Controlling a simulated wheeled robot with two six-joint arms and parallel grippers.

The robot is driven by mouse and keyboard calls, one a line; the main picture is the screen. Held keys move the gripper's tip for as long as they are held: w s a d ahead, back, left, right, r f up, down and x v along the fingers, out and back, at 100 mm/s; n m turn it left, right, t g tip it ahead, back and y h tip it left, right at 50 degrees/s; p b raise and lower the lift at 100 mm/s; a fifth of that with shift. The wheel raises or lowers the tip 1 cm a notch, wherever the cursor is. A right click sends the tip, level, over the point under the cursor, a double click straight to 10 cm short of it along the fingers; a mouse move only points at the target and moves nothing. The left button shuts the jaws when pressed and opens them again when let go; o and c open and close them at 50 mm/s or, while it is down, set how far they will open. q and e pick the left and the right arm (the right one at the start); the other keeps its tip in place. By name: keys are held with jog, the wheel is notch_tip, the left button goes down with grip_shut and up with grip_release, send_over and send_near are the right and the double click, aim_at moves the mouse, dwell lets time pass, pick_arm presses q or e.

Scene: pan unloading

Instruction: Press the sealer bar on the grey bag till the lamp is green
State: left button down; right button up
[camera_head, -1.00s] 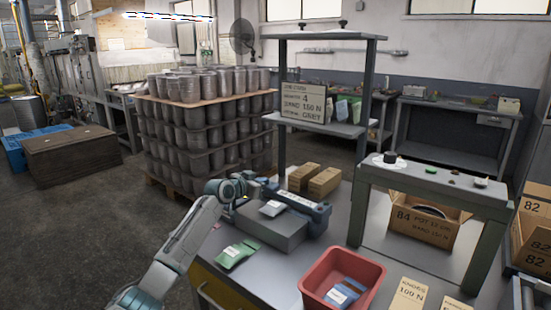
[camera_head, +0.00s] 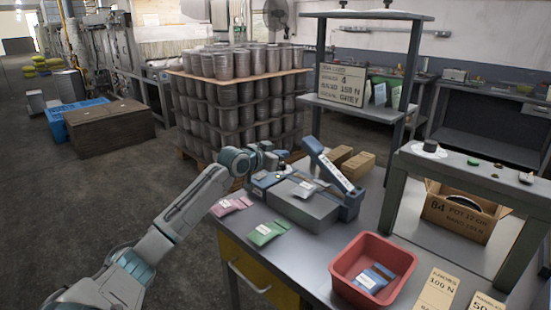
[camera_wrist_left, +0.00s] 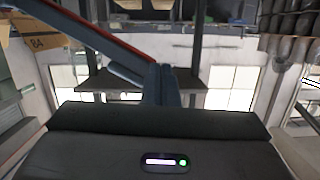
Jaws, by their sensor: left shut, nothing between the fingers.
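The sealer (camera_head: 300,210) stands on the table with its blue-grey bar (camera_head: 333,168) tilted up from the right-hand end. A small grey bag (camera_head: 304,189) lies on the sealer's top, below the raised bar. My left gripper (camera_head: 282,155) is shut and empty, just left of the bar's raised end and above the sealer's left end. The bar with a red edge appears to cross the left wrist view (camera_wrist_left: 105,38). A small green light beside a pale strip glows on a dark body low in that view; I cannot tell whose it is. My right gripper is not in view.
A pink bag (camera_head: 230,206) and a green bag (camera_head: 267,232) lie left of the sealer. A red bin (camera_head: 345,272) with blue bags stands in front. Two brown boxes (camera_head: 358,166) are behind it. A sign (camera_head: 341,86) on the shelf reads 4, 150 N, grey.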

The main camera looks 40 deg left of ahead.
pick_arm(q)
jog(key=v, duration=0.2)
jog(key=shift+s+r, duration=0.25)
jog(key=shift+s, duration=0.15)
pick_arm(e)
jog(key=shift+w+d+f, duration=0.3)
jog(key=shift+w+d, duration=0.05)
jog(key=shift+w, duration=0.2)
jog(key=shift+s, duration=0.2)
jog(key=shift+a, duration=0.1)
